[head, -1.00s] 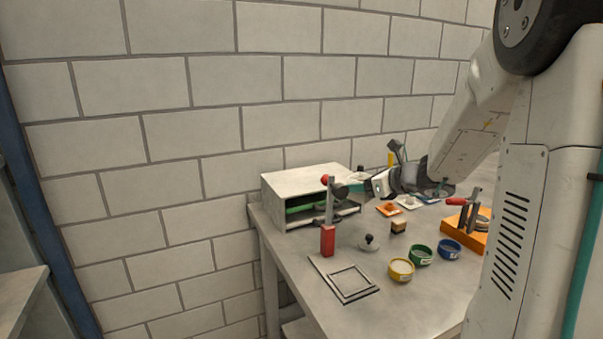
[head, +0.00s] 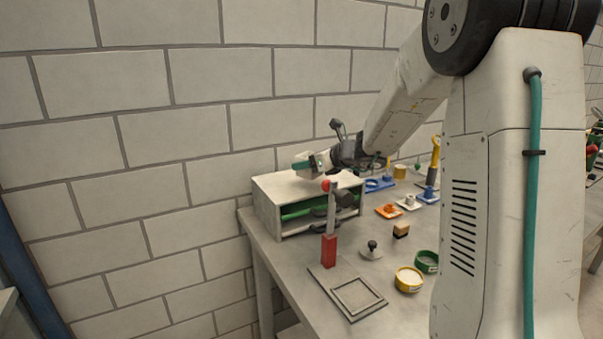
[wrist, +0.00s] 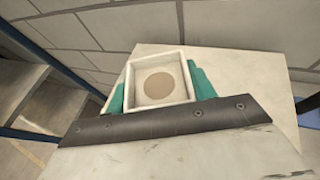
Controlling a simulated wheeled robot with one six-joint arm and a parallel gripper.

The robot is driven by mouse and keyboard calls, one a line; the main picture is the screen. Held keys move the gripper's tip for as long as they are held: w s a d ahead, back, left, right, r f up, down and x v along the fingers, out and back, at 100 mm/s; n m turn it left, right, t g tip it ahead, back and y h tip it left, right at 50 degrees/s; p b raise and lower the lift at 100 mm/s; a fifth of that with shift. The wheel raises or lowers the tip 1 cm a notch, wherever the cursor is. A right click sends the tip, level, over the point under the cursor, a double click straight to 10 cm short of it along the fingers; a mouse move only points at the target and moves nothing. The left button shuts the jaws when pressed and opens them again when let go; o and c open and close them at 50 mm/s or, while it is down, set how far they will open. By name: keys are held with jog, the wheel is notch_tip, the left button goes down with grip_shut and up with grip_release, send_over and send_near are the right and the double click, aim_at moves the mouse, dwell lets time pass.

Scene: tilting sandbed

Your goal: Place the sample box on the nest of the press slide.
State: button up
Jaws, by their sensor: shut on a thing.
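The sample box (wrist: 159,83) is a small white square open-topped box with a tan round patch inside. My gripper (head: 312,162) is shut on it, with teal fingertips on both sides in the wrist view. In the head view the gripper is above the pale cabinet (head: 285,190), and the box shows only small and partly covered. A flat plate with a square raised frame (head: 352,312) lies at the table's near end. Beside it stands a red post (head: 329,250) with a grey lever and red ball. I cannot tell for sure which part is the nest.
The cabinet's open front shows green inside. A grey lidded knob (head: 371,250), a wood-topped block (head: 401,230), and yellow (head: 408,280) and green (head: 427,262) bowls stand on the table (head: 300,262). Orange, white and blue trays lie farther back. A block wall rises behind.

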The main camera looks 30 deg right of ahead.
aim_at(302, 173)
jog(key=shift+w+a, duration=0.15)
jog(key=shift+w, duration=0.55)
jog(key=shift+w+a+f, duration=0.1)
jog(key=shift+w+a, duration=0.15)
jog(key=shift+w, duration=0.25)
notch_tip(302, 173, down, 3)
jog(key=shift+r, duration=0.15)
jog(key=shift+f, duration=0.4)
jog(key=o, duration=1.1)
jog(key=shift+f, duration=0.15)
